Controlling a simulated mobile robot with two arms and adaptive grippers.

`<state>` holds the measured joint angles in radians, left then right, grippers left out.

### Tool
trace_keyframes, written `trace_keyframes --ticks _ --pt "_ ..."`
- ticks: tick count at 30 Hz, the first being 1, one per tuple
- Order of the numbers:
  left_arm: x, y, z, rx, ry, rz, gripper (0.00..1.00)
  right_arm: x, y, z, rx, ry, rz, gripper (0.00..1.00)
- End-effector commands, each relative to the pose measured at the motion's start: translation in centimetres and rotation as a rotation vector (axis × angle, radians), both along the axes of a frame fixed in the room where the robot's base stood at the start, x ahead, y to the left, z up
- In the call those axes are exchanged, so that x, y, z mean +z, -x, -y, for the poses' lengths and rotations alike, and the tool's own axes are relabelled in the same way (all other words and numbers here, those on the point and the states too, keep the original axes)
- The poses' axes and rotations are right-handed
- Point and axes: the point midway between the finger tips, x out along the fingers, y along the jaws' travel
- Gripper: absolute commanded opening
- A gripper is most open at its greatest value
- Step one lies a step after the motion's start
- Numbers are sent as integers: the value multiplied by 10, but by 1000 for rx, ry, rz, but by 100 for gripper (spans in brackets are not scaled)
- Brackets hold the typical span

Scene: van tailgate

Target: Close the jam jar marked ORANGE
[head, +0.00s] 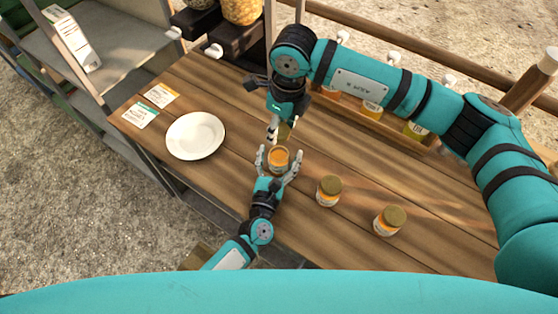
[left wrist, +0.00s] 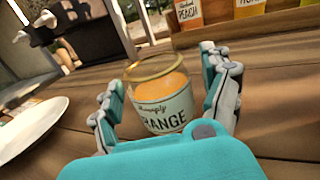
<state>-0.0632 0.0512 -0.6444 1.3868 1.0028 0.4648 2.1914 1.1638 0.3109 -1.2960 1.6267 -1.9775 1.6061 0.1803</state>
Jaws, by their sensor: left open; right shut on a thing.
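The jam jar marked ORANGE (head: 278,160) stands upright and without a lid on the wooden table. In the left wrist view, the glass jar (left wrist: 160,95) shows orange jam and a label reading partly "RANGE". My left gripper (head: 280,163) is open, with one finger on each side of the jar; gaps show beside the glass in the left wrist view (left wrist: 167,95). My right gripper (head: 278,128) is shut on a gold-brown lid (head: 284,131), just behind and above the jar in the head view. The lid is partly hidden by the fingers.
A white plate (head: 195,136) and two cards (head: 161,95) (head: 140,115) lie to the left. A rack of jars (head: 372,108) runs along the back, partly behind my right arm. Dispensers (head: 242,10) stand at the back left.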

Motion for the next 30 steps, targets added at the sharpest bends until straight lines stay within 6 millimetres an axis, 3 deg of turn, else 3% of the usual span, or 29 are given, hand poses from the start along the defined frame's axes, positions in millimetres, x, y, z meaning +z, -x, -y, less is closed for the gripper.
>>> trace_keyframes --ticks 5,23,30 --pt "0 0 0 0 0 0 78 0 0 0 0 0 0 36" --pt "0 0 0 0 0 0 0 0 0 0 0 0 0 36" --pt "0 0 0 0 0 0 0 -10 1 0 0 1 -2 36"
